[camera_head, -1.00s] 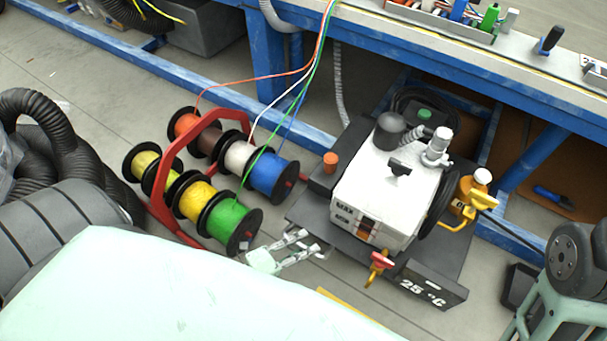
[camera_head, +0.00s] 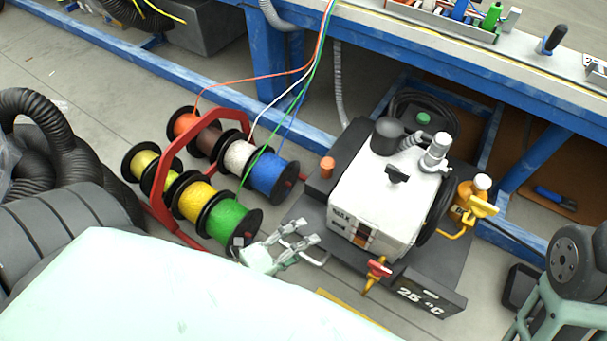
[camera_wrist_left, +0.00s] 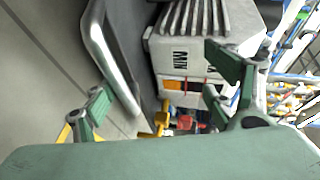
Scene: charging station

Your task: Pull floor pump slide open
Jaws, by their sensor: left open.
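The floor pump (camera_head: 375,200) is a white box with a cylinder on top, carried on a dark grey slide (camera_head: 455,275) with a "25 °C" plate at its front. The slide's metal handle (camera_head: 317,260) is at its left front edge. In the left wrist view the handle (camera_wrist_left: 108,58) is a shiny bent bar. My left gripper (camera_head: 306,240) is open beside the handle. In the wrist view the left gripper's fingers (camera_wrist_left: 165,90) are wide apart, and the handle shows between them, nearer the left finger. I cannot tell whether they touch it.
A red rack (camera_head: 160,205) of coloured cable spools stands left of the slide. A blue-framed bench (camera_head: 480,75) is behind, with cables hanging from it. A red-handled valve (camera_head: 378,268) sticks out at the pump's front. Bare floor (camera_head: 75,95) shows at the left.

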